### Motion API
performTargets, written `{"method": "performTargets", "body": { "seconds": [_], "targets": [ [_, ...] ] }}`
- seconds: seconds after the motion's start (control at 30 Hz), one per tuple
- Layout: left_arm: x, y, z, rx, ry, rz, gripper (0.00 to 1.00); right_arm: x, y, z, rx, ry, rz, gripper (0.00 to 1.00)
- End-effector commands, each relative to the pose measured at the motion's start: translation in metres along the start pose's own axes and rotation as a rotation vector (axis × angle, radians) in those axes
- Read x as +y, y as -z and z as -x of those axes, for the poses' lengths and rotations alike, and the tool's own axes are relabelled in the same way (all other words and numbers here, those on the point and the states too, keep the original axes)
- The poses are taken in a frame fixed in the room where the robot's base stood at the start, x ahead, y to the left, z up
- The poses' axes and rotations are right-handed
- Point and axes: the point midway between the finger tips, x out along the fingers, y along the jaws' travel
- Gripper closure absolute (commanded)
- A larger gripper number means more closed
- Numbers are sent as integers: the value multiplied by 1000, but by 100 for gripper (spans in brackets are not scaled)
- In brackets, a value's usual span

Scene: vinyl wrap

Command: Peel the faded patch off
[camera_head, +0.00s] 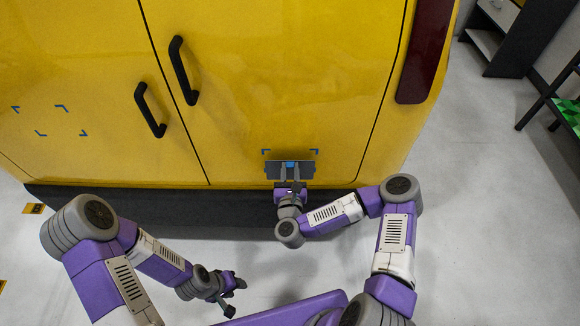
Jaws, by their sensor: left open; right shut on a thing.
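The faded patch (306,169) is a dark grey-blue rectangle low on the right rear door of the yellow van (290,70). A small bright blue piece shows at its middle. Blue corner marks (314,152) show on the door just above its top edge. My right gripper (290,174) is over the middle of the patch and shut on it. Its fingers hide part of the patch, and I cannot tell how much is stuck to the door. My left gripper (234,285) is open and empty, low over the floor, away from the van.
Two black door handles (150,110) sit by the door seam. Another set of blue corner marks (60,107) is on the left door. A dark bumper (150,203) runs below the doors. A dark shelf (505,35) stands at the far right. The floor (490,220) at right is clear.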

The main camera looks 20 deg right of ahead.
Motion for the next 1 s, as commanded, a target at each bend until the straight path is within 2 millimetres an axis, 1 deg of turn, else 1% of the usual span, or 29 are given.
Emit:
{"method": "performTargets", "body": {
  "seconds": [0.8,1.0],
  "targets": [
    [0,0,0,0,0,0,57,0,0,41,0,-1,1,100],
    [0,0,0,0,0,0,57,0,0,46,0,0,1,100]
  ]
}}
